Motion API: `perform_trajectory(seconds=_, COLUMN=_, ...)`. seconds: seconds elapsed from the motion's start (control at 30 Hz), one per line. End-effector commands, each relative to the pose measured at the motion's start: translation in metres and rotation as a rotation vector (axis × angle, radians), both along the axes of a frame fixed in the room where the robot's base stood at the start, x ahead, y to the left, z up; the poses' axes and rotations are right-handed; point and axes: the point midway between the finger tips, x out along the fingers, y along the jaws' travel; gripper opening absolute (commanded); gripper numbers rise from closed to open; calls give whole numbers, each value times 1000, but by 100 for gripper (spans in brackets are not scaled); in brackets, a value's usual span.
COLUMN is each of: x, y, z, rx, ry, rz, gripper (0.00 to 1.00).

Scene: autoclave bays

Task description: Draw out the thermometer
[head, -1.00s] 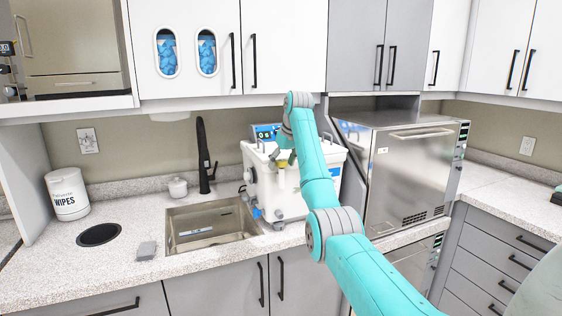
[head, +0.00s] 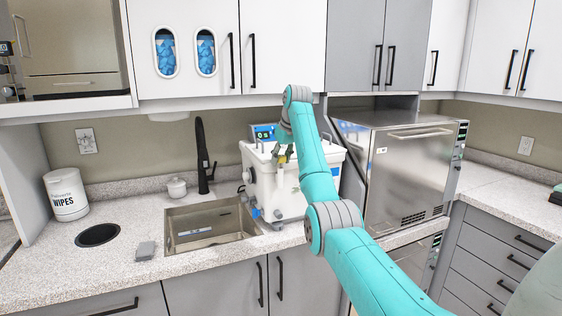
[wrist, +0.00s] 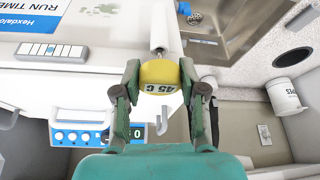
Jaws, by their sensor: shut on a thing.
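My gripper (wrist: 160,92) is shut on the yellow head of the thermometer (wrist: 160,74), marked "45 C", in the wrist view. In the head view my gripper (head: 283,156) is small, above the front left part of the white bath unit (head: 278,197), with a bit of yellow between the fingers. I cannot tell whether the stem's tip is inside the unit. A hook-shaped grey piece (wrist: 172,117) shows beside the thermometer head in the wrist view.
The sink (head: 212,222) with a black faucet (head: 204,160) lies left of the unit. A steel autoclave (head: 408,180) stands close on the right. A wipes tub (head: 66,194) and a grey block (head: 146,250) are farther left. Wall cabinets hang above.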

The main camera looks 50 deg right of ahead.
Motion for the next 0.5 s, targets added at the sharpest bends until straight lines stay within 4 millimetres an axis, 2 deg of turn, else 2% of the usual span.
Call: perform_trajectory(seconds=0.5, x=0, y=0, z=18, rx=0, ry=0, rz=0, gripper=7)
